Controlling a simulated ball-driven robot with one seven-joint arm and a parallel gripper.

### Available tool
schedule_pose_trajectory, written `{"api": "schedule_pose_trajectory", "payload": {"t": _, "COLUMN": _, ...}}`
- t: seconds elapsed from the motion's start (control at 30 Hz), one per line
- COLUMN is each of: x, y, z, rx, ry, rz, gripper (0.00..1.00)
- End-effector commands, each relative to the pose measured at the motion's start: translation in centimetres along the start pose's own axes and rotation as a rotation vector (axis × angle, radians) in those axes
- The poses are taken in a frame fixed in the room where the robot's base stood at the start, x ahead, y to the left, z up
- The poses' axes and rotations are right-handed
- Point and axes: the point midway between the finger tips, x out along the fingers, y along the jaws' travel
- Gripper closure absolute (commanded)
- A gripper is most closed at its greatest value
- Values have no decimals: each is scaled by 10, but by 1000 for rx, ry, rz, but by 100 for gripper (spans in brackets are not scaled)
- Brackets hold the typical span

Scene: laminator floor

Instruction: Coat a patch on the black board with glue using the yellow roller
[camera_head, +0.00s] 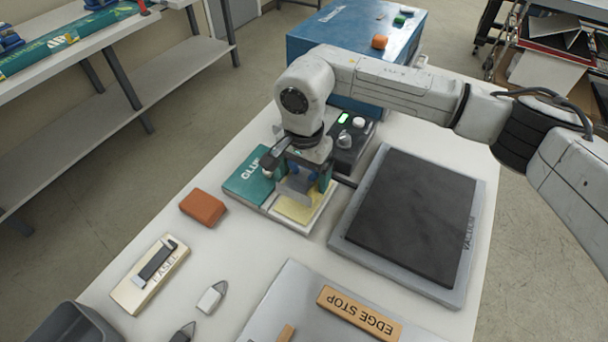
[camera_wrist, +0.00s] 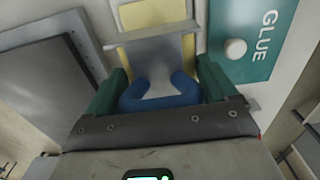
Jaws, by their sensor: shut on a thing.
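My gripper (camera_head: 300,180) points down over the glue station and is shut on a tool with a blue handle (camera_wrist: 160,100) and a grey plate (camera_wrist: 155,52). The grey plate hangs at a pale yellow surface in a white tray (camera_head: 320,217); the yellow also shows in the wrist view (camera_wrist: 155,17). I cannot tell if it touches. No separate yellow roller can be made out. The teal GLUE plate (camera_head: 247,180) is left of the tray in the head view. The black board (camera_head: 415,215) lies flat on a grey base to the right, bare and dark.
A control box (camera_head: 352,145) with a green light stands behind the tray. An orange-brown block (camera_head: 203,207), the EASEL holder (camera_head: 135,290), small grey-tipped pieces (camera_head: 212,297) and the EDGE STOP bar (camera_head: 360,312) lie nearer. A blue cabinet (camera_head: 330,40) stands behind the table.

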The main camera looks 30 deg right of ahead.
Motion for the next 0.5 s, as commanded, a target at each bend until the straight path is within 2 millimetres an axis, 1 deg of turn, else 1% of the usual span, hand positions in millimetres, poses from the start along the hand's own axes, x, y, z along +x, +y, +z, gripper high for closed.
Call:
{"api": "schedule_pose_trajectory", "payload": {"t": 0.03, "x": -6, "y": 0, "z": 0, "rx": 0, "ry": 1, "rz": -1, "gripper": 39}}
{"api": "schedule_pose_trajectory", "payload": {"t": 0.5, "x": -38, "y": 0, "z": 0, "rx": 0, "ry": 0, "rz": -1, "gripper": 39}}
